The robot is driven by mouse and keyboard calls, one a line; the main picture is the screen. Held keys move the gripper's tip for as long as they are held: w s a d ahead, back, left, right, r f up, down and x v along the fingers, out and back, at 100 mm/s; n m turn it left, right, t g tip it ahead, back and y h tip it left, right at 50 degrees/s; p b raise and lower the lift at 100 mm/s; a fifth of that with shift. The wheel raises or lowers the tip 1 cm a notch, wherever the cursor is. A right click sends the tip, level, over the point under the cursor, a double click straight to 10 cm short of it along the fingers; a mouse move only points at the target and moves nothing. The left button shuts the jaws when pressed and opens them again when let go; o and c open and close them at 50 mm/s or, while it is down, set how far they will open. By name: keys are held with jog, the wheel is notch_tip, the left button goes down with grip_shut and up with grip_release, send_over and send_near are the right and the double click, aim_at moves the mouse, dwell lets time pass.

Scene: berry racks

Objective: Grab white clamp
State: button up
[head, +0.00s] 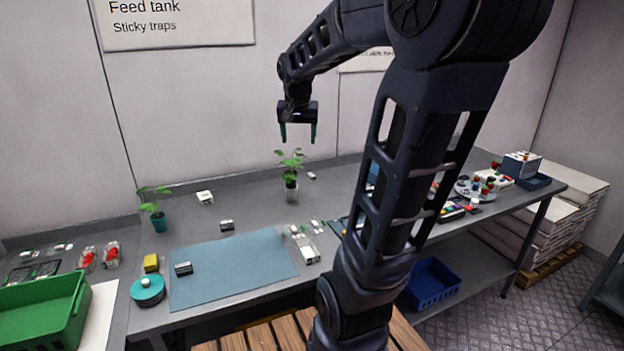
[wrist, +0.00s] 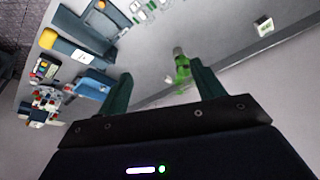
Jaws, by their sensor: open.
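My gripper (head: 298,134) is open and empty, pointing down high above the back of the grey table, over a potted plant (head: 291,168). In the wrist view its two dark green fingers (wrist: 160,82) stand apart, with the plant (wrist: 182,66) showing between them. I cannot make out for certain which thing is the white clamp. Small white items are a block-like one (head: 205,197) at the back left, a tiny one (head: 312,175) behind the plant, and a pair (head: 305,228) near the mat's right edge. A white item (wrist: 264,26) lies right of the fingers in the wrist view.
A blue-grey mat (head: 235,272) lies in front, with a small dark-and-white block (head: 183,268) on it. A green crate (head: 40,312), teal round container (head: 147,290), yellow block (head: 151,262) and second plant (head: 153,210) stand left. My arm hides part of the table's right half.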

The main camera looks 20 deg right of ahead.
jog(key=w+d+f+m, duration=0.2)
jog(key=w+d+m, duration=0.15)
jog(key=w, duration=0.85)
jog(key=m+g+h, duration=0.3)
jog(key=m, duration=0.6)
send_over(312, 174)
jog(key=a, duration=0.4)
notch_tip(312, 174, down, 24)
jog(key=x, duration=1)
jog(key=shift+s+f, duration=0.1)
jog(key=shift+f, duration=0.25)
jog(key=shift+c, duration=0.5)
jog(key=c, duration=0.9)
